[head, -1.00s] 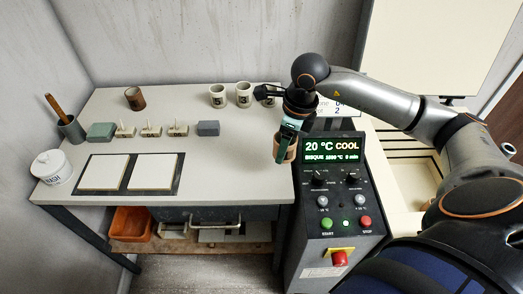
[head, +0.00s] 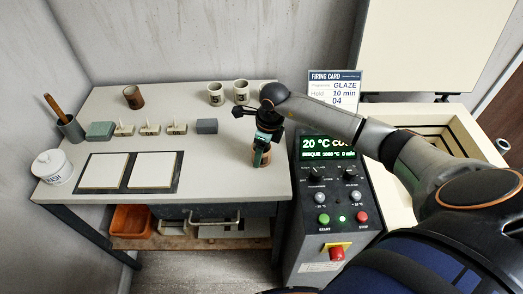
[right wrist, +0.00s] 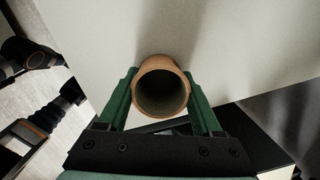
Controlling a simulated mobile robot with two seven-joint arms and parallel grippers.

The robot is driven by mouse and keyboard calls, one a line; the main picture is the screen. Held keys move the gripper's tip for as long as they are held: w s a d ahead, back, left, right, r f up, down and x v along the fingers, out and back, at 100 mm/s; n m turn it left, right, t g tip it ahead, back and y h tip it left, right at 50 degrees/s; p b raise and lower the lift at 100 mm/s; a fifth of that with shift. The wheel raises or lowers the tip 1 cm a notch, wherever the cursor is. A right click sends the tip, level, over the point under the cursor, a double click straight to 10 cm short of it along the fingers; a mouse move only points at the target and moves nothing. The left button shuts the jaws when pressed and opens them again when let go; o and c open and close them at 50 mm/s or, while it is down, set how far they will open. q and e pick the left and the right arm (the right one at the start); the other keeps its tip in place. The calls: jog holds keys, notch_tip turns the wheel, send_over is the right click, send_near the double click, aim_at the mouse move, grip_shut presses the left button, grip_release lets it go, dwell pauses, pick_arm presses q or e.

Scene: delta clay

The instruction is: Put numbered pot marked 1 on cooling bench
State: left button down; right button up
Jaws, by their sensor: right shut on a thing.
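My right gripper (head: 262,148) is shut on a terracotta pot (head: 261,159), over the right part of the grey bench (head: 225,165). In the right wrist view the pot (right wrist: 161,88) sits upright between the green fingers of the gripper (right wrist: 162,100), its open mouth facing the camera and empty. No number shows on its visible side. I cannot tell whether its base touches the bench top. My left gripper is not in view.
Marked pale cups (head: 216,94) stand at the back of the bench, near my right arm. A brown cup (head: 134,97), a grey block (head: 207,126) and white tiles (head: 152,170) lie further left. The kiln control panel (head: 327,200) stands right of the bench.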

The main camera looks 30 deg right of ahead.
jog(key=shift+f, duration=0.25)
jog(key=o, duration=1.4)
jog(key=shift+r, duration=0.1)
jog(key=shift+o, duration=0.2)
notch_tip(320, 180, up, 12)
jog(key=s+d, duration=0.1)
jog(key=shift+s+b, duration=0.25)
jog(key=shift+b, duration=0.15)
jog(key=shift+r, duration=0.1)
